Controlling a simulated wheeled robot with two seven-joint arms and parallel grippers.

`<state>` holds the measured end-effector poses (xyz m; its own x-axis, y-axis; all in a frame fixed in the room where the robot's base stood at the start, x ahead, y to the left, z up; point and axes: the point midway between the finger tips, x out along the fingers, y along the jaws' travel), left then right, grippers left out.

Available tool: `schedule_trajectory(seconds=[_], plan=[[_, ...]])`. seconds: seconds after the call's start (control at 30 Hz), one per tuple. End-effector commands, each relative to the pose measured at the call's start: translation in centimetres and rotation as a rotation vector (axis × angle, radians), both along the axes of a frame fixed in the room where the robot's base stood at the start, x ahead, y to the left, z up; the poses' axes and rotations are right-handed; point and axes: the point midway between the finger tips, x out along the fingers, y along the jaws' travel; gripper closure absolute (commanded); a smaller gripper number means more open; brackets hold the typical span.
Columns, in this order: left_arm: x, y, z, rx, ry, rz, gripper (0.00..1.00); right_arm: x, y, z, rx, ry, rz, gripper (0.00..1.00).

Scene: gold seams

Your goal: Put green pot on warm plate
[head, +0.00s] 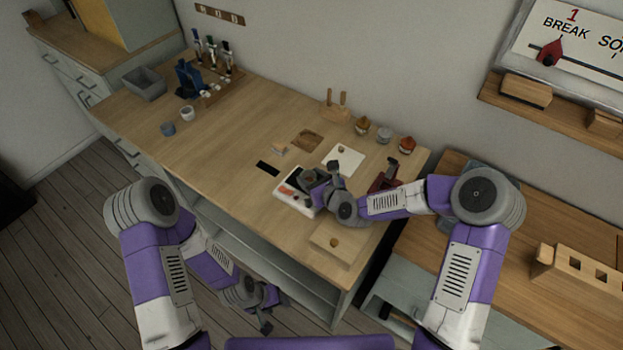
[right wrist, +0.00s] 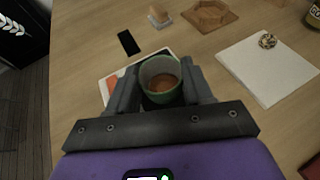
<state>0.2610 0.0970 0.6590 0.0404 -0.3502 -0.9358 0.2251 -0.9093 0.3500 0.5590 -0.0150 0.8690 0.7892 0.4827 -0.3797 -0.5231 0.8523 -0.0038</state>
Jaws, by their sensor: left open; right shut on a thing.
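The green pot (right wrist: 148,71), a small round cup with brown contents, sits upright between the fingers of my right gripper (right wrist: 160,88), which is shut on it. In the head view my right gripper (head: 318,180) hides most of the pot. The warm plate seems to be the flat white unit (head: 297,204) with a red-orange patch, directly below and beside the pot; its edge also shows in the right wrist view (right wrist: 104,92). I cannot tell whether the pot touches it. My left gripper (head: 264,322) is open and empty, low in front of the workbench.
A white square (head: 350,153) with a small item on it lies behind my right gripper. A black flat piece (head: 267,168) lies left of the unit. A wooden board (head: 345,240) is at the front right. Several jars (head: 384,134) stand at the back. The bench's left middle is clear.

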Motion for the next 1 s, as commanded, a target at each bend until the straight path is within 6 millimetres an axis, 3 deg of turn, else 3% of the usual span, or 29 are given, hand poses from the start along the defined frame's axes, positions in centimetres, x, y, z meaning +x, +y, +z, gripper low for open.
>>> schedule_trajectory(seconds=[0.27, 0.3, 0.47, 0.87, 1.0], plan=[[0.0, 0.0, -0.4, 0.0, 0.0, 0.0, 0.49, 0.0, 0.0, -0.3, 0.001, -0.001, 0.0, 0.77], [0.0, 0.0, -0.4, 0.0, 0.0, 0.0, 0.49, 0.0, 0.0, -0.3, 0.0, 0.0, 0.0, 0.48], [0.0, 0.0, -0.3, 0.0, 0.0, 0.0, 0.49, 0.0, 0.0, -0.2, 0.0, 0.0, 0.0, 0.24], [0.0, 0.0, 0.4, 0.0, 0.0, 0.0, 0.49, 0.0, 0.0, 0.5, -0.001, 0.0, 0.0, 0.24], [0.0, 0.0, 0.6, 0.0, 0.0, 0.0, 0.49, -1.9, -1.3, 1.2, -0.001, 0.002, -0.002, 0.24]])
